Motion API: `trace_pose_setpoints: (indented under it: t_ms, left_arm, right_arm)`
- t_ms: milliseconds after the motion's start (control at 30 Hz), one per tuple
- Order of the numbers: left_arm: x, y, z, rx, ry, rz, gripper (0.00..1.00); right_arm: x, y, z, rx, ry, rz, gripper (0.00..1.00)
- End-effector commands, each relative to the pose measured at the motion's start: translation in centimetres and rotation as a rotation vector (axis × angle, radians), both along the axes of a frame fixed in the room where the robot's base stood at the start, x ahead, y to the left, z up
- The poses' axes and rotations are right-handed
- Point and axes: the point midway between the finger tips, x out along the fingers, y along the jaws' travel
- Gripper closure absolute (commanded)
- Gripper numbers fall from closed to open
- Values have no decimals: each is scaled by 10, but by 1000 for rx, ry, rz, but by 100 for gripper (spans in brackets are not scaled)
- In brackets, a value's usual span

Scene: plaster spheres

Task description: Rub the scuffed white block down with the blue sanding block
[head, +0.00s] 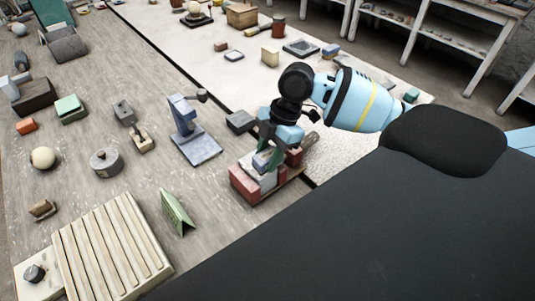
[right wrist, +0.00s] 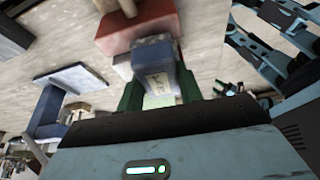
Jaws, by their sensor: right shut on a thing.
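My right gripper (head: 267,150) is above a small stack on the worktop and is shut on the blue sanding block (head: 262,160). The right wrist view shows its dark green fingers (right wrist: 160,97) either side of a blue-grey block. The white block (head: 259,175) is directly under the sanding block, held among red blocks (head: 245,184). The sanding block looks touching or very close to its top; the exact gap is hidden by the fingers. Scuffs are too small to make out. My left gripper is not identifiable in either view.
A blue-grey stand (head: 188,137) is left of the stack, with a dark block (head: 240,122) behind. A green folded piece (head: 177,212) and a slatted rack (head: 110,250) are at front left. A grey round weight (head: 106,161) and pale sphere (head: 43,157) are farther left.

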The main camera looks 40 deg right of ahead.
Motion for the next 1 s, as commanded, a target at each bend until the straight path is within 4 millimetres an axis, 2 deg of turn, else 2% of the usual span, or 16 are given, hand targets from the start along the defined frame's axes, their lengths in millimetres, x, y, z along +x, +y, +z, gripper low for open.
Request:
trace_pose_setpoints:
  t_ms: [233,533,833,1000]
  left_arm:
    - [6,0,8,0,-19,0,46]
    - [7,0,9,0,-21,-1,46]
    - [14,0,17,0,-43,0,46]
    - [15,0,18,0,-45,0,46]
  right_arm:
    - [-2,18,-2,2,7,5,90]
    - [-3,22,-3,3,9,4,90]
    - [-3,39,0,4,7,5,90]
    - [-3,41,-1,2,7,3,90]
